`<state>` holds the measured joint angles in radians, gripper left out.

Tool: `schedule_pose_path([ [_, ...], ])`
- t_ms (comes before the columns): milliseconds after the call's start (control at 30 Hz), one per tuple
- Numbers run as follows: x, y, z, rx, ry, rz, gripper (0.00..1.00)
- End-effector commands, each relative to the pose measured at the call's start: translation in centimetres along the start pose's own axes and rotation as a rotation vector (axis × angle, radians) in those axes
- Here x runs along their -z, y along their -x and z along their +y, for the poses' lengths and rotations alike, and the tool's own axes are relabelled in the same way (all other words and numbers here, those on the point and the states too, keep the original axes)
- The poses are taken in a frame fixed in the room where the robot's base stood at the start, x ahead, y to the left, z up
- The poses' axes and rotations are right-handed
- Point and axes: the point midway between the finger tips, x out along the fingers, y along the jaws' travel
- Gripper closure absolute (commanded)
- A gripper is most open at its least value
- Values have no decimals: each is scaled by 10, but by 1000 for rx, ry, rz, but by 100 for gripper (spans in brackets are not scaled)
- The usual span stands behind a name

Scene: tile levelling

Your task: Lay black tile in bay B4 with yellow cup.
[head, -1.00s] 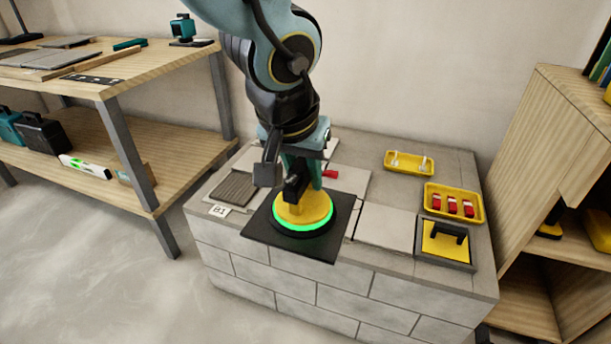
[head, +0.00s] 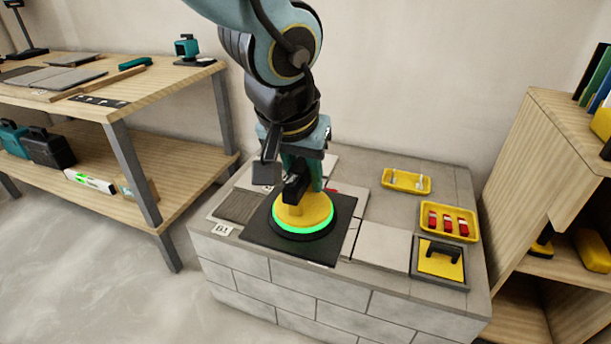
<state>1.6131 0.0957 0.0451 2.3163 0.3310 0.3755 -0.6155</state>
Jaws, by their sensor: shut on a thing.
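The yellow cup (head: 303,212) has a glowing green ring and a dark rim. It sits on top of the black tile (head: 268,237), near its middle. My gripper (head: 296,188) is shut on the cup's handle. The black tile is over the front part of the grey block bench and covers some of the surface there; I cannot tell whether it touches the bench. A bay label reading B1 (head: 222,229) shows at the front left of the bench. No B4 label can be read, and the tile and my arm hide part of the bays.
A brown ribbed tile (head: 239,207) lies left of the black tile, and a pale tile (head: 383,245) right of it. At the right stand a yellow tray with red pieces (head: 449,221), a smaller yellow tray (head: 407,181) and a yellow pad with a black handle (head: 441,260).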

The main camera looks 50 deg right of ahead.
Motion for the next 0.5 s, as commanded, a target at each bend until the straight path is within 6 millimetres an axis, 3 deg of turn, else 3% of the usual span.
schedule_pose_path([
  [500, 18, 39, 0, -2, 2, 5, 100],
])
